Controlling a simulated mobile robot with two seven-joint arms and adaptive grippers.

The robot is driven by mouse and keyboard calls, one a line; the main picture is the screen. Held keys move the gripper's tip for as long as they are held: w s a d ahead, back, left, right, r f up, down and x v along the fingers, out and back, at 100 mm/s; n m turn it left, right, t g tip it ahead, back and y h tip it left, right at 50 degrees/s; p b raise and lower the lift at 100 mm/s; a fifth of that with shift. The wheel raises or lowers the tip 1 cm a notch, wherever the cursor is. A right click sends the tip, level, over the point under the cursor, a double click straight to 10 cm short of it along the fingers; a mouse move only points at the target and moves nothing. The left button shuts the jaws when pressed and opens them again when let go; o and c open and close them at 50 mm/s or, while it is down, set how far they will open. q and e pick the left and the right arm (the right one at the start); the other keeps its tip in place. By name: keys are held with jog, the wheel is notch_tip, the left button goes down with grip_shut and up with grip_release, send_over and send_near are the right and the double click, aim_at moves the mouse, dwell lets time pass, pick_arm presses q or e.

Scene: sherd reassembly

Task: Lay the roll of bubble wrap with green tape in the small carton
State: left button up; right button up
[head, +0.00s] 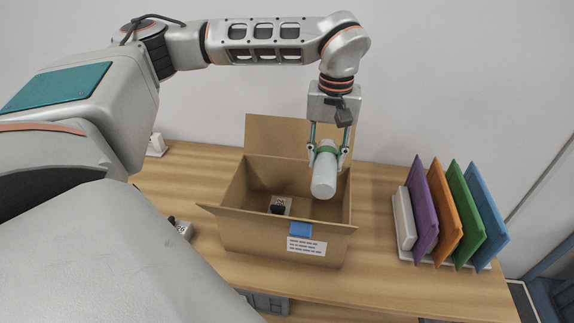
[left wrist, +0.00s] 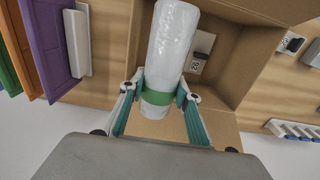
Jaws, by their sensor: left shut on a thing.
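The roll of bubble wrap (head: 324,174) is whitish with a green tape band near one end. My left gripper (head: 327,152) is shut on it at the taped end and holds it above the right part of the open carton. In the left wrist view the roll (left wrist: 173,50) sits between the two fingers of the left gripper (left wrist: 158,97), its free end reaching over the carton. The small carton (head: 248,230) is brown with open flaps, a blue patch and a white label on its front. A small dark-and-white item (head: 280,206) lies inside it. My right gripper is not in view.
A rack holds purple (head: 420,210), orange (head: 442,215), green and blue panels to the right of the carton. A small numbered block (head: 180,228) is on the table left of the carton. The wooden table (head: 375,270) is clear at the front right.

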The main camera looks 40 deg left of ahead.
pick_arm(q)
notch_tip(320, 180, down, 15)
jog(key=shift+f+b, duration=0.15)
jog(key=shift+b, duration=0.85)
jog(key=shift+f, duration=0.35)
notch_tip(320, 180, down, 4)
jog(key=shift+f+b, duration=0.1)
jog(key=shift+b, duration=0.25)
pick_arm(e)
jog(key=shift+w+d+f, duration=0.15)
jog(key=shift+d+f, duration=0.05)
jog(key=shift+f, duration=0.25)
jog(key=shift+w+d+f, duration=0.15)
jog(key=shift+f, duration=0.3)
pick_arm(q)
jog(key=o, duration=0.8)
jog(key=shift+c, duration=0.2)
jog(key=shift+o, duration=1.3)
